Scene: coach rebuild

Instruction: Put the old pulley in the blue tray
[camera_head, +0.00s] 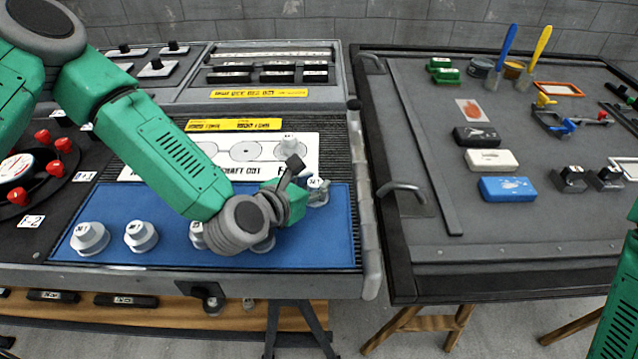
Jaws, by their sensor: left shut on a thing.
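My left gripper (303,183) reaches over the right part of the blue tray (315,243). By its look, it is shut on a grey pulley (319,190) with a white label, near the tray's back right edge. My wrist hides part of the grip, and I cannot tell whether this pulley touches the tray. Several similar grey pulleys stand in the tray, one at the left (90,238) and one beside it (141,236); others are partly hidden by my arm. My right gripper is out of view.
The white placard (305,160) with printed circles lies behind the tray. A dial with red knobs (18,170) is at the left. A gap separates this bench from the right grey board (420,105), which has a metal handle (402,190), coloured boxes and tools.

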